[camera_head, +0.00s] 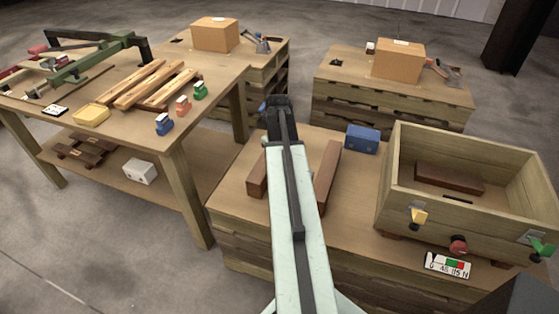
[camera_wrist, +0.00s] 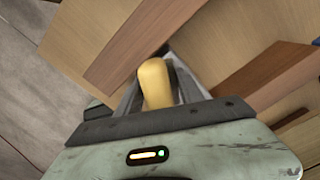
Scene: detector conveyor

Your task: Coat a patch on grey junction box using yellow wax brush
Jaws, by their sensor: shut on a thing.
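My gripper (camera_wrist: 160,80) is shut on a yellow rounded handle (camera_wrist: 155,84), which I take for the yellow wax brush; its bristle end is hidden. In the head view my arm reaches over the middle pallet table, and what my gripper holds cannot be seen there. A pale grey-white box (camera_head: 140,171), possibly the grey junction box, sits on the lower shelf of the left table, far left of my arm. No grey box shows in the wrist view.
Brown bars (camera_head: 328,172) lie on the pallet table (camera_head: 236,193) under my arm. A blue box (camera_head: 362,139) and an open wooden crate (camera_head: 453,205) stand right of them. The left table (camera_head: 127,92) carries planks, small coloured blocks and a green clamp frame (camera_head: 90,60). Cardboard boxes (camera_head: 398,60) stand behind.

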